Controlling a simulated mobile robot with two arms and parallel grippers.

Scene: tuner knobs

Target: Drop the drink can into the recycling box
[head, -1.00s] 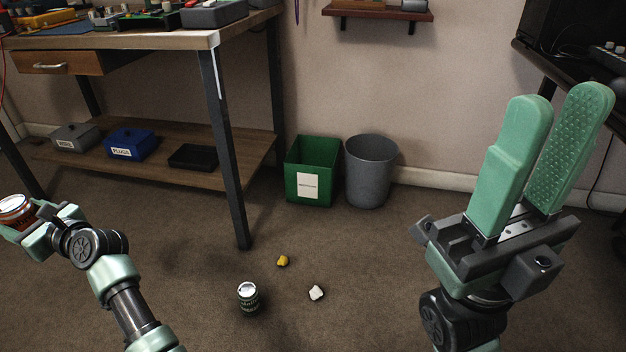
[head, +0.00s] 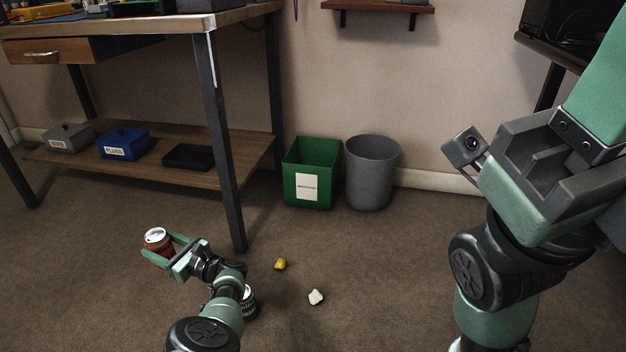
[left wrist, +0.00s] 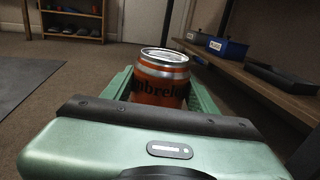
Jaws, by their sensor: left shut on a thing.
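My left gripper (head: 158,248) is shut on an orange-red drink can (head: 157,240) with a silver top. It holds the can upright above the carpet, left of the near table leg. The can also shows between the fingers in the left wrist view (left wrist: 163,85). The green recycling box (head: 312,160) with a white label stands on the floor by the wall, behind and right of the held can. Its top is open. My right gripper (head: 592,100) is at the right edge, with its fingers largely cut off by the frame.
A grey bin (head: 372,175) stands right beside the green box. A dark can (head: 249,302), partly behind my left arm, a yellow lump (head: 280,264) and a white lump (head: 316,297) lie on the carpet. The workbench leg (head: 222,140) stands between the can and the box.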

